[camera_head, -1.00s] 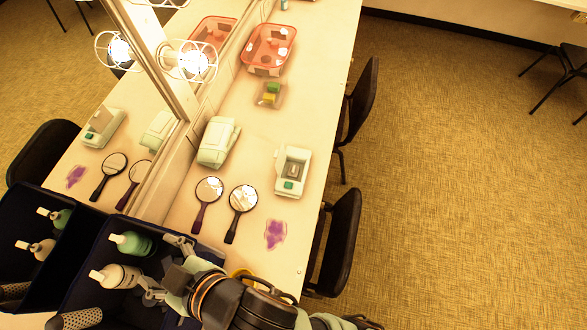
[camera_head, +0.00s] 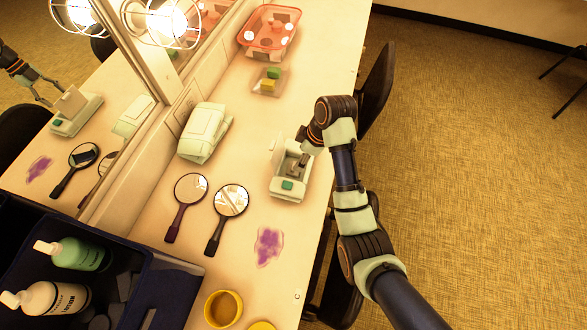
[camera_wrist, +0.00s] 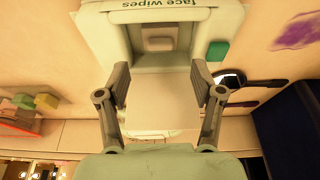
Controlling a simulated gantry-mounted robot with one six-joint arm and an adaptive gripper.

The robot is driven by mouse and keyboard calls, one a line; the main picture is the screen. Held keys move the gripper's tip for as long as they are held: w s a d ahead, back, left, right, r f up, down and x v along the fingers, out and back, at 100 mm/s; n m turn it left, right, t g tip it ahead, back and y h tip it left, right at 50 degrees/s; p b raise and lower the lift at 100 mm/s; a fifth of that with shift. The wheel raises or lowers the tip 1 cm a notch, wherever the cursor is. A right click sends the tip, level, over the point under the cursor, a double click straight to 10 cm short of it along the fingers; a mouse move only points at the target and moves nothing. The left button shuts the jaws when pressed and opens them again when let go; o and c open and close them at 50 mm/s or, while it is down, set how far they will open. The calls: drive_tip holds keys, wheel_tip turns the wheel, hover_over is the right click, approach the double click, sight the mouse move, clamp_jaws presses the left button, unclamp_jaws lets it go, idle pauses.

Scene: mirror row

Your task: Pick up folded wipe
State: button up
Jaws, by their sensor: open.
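The pale green face wipes box (camera_head: 288,188) stands near the table's right edge, with a green button (camera_wrist: 218,50) at one end. Its lid seems raised on the mirror side. In the wrist view, a small pale grey folded piece, seemingly the folded wipe (camera_wrist: 159,43), lies in the box's recess. My gripper (camera_wrist: 160,80) is open, its two fingers apart at the recess's near edge in that view. A pale panel, probably the lid, shows between the fingers. In the head view my gripper (camera_head: 301,163) is over the box and hides part of the recess.
A closed pale box (camera_head: 205,133) sits near the mirror. Two hand mirrors (camera_head: 190,190) and a purple stain (camera_head: 268,246) lie nearer. A dark crate (camera_head: 178,292) holds bottles.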

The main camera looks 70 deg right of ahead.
drive_tip(key=x, duration=0.6)
drive_tip(key=shift+w+a+f+b, duration=0.1)
drive_tip(key=shift+w+f+b, duration=0.1)
drive_tip(key=shift+f+b, duration=0.15)
drive_tip(key=c, duration=0.9)
